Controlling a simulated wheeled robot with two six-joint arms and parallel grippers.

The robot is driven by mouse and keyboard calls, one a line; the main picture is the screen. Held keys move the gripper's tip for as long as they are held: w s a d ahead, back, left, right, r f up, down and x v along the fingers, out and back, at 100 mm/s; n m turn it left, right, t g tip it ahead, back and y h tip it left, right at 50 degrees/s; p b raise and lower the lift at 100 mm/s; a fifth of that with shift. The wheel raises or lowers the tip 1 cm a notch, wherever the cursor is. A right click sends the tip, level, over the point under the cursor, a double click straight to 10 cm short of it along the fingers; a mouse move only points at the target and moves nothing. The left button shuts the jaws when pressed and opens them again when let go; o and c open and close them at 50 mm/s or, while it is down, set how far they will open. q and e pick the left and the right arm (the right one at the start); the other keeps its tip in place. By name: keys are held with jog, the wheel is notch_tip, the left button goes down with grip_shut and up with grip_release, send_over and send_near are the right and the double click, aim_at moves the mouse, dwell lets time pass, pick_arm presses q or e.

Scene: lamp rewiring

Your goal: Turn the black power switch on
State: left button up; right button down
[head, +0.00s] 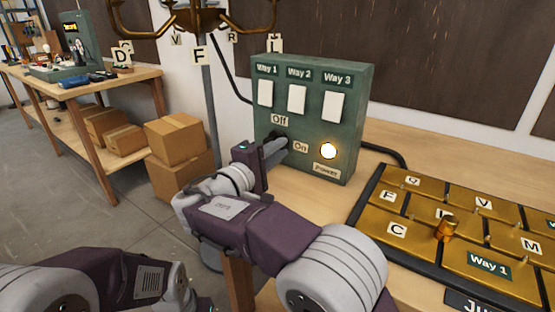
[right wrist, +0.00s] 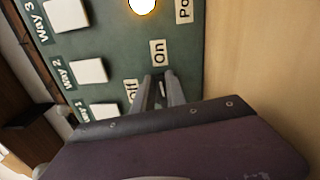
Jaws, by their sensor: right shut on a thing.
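The green switch box (head: 310,118) stands on the bench, with the labels "Off" (head: 279,120), "On" (head: 300,147) and "Power". A round power light (head: 328,151) beside the "Power" label glows; it also glows in the right wrist view (right wrist: 142,4). My right gripper (head: 281,146) is at the box front, just below "Off" and left of "On". Its fingers are close together, shut on the black power switch, which they largely hide. In the right wrist view, the fingertips (right wrist: 163,82) reach the panel between "Off" and "On". My left gripper is not in view.
White switches "Way 1" (head: 265,93), "Way 2" (head: 297,99) and "Way 3" (head: 333,107) sit above on the box. A brass-tiled board (head: 463,216) lies to the right. A brass lamp (head: 194,18) with letter tags hangs above left. Cardboard boxes (head: 176,139) stand behind on the floor.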

jog(key=shift+m+b, duration=0.6)
jog(key=shift+w, duration=0.1)
jog(key=c, duration=1.4)
grip_release()
jog(key=shift+o, duration=0.2)
jog(key=shift+w+f, duration=0.1)
jog(key=shift+f, duration=0.1)
